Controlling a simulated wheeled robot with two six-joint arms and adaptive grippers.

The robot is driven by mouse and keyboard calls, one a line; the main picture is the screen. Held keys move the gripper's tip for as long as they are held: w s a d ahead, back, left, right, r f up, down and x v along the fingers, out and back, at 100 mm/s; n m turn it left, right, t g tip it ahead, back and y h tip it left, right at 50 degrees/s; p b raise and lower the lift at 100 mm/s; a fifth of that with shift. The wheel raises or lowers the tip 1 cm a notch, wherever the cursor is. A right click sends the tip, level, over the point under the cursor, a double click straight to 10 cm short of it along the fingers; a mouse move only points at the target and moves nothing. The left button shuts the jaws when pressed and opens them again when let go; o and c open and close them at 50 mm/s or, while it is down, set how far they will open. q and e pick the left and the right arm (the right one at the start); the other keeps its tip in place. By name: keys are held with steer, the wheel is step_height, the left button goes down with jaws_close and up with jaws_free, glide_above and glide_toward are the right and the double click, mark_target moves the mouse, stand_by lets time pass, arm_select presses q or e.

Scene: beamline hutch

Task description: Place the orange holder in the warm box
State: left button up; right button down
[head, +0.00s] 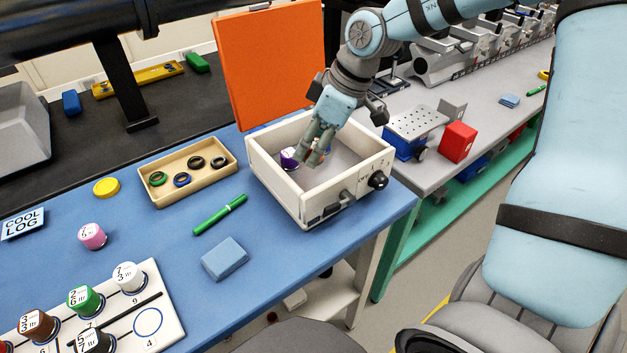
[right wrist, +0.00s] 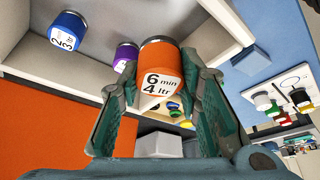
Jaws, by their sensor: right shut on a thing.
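The orange holder (right wrist: 159,70), labelled "6 min 4 ltr", is between the fingers of my right gripper (head: 318,155). My right gripper (right wrist: 160,90) is shut on it. In the head view the gripper reaches down into the white open-topped box (head: 345,195), which I take as the warm box, and its fingers mostly hide the holder. A purple holder (head: 289,158) stands in the box, left of the fingers; it also shows in the right wrist view (right wrist: 125,57). A blue holder (right wrist: 67,31) shows there too. I cannot tell whether the orange holder touches the box floor. My left gripper is not in view.
An orange panel (head: 270,65) stands upright behind the box. A tan tray (head: 160,192) with several rings, a green marker (head: 220,214) and a blue block (head: 225,259) lie left of it. A white rack (head: 160,315) holds several holders. A pink holder (head: 91,236) stands apart.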

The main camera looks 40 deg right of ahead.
mark_target(306, 187)
step_height(306, 187, down, 8)
steer(key=shift+r+b, duration=0.2)
steer(key=shift+b, duration=0.2)
steer(key=shift+f+b, duration=0.25)
steer(key=shift+b, duration=0.1)
steer(key=c, duration=1.6)
jaws_free()
steer(key=shift+o, duration=0.8)
steer(key=shift+r, duration=0.1)
